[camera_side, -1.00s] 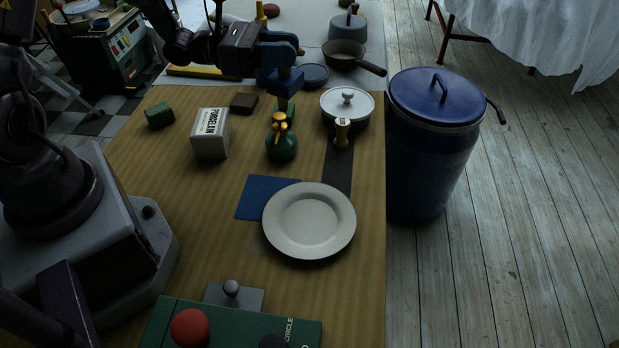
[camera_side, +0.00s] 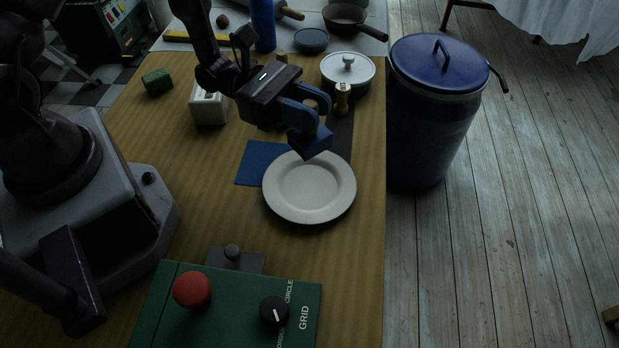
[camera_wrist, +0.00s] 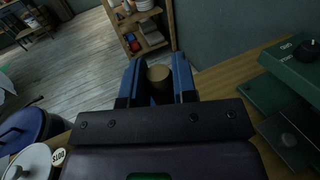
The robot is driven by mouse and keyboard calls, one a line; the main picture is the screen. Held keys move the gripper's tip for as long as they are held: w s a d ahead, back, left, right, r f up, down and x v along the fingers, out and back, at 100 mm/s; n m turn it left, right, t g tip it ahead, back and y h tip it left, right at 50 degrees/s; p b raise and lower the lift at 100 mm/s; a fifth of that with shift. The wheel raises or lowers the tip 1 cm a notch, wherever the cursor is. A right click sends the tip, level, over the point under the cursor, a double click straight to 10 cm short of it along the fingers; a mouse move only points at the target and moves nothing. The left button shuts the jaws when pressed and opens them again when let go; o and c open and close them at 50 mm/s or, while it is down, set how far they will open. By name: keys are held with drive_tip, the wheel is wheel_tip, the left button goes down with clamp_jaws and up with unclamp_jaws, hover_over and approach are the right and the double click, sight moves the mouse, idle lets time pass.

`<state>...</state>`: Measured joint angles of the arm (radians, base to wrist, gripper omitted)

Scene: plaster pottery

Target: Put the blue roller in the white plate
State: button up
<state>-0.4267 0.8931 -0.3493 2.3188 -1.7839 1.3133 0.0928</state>
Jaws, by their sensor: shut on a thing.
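The white plate (camera_side: 309,205) lies flat and empty on the wooden table, overlapping a blue square sheet. My gripper (camera_side: 313,143), with blue fingers, is above the plate's far edge. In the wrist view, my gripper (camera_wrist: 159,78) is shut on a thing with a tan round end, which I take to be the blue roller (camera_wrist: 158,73). Most of its body is hidden by the fingers and the gripper housing. In the side view I cannot make the held thing out apart from the blue fingers.
A tall blue cylinder (camera_side: 263,25) stands at the back. A lidded white pot (camera_side: 348,70) and a wooden stamp (camera_side: 342,98) stand behind the plate. A green control box (camera_side: 235,310) is at the front. A blue barrel (camera_side: 436,120) stands right of the table.

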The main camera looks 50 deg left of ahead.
hover_over(309, 186)
wheel_tip(309, 186, down, 10)
drive_tip(key=shift+d+f, duration=0.1)
drive_tip(key=shift+f, duration=0.1)
drive_tip(key=shift+f, duration=0.1)
idle(0.4)
drive_tip(key=shift+f, duration=0.65)
clamp_jaws()
drive_tip(key=o, duration=0.9)
unclamp_jaws()
drive_tip(key=shift+o, duration=0.2)
drive_tip(key=shift+r, duration=0.1)
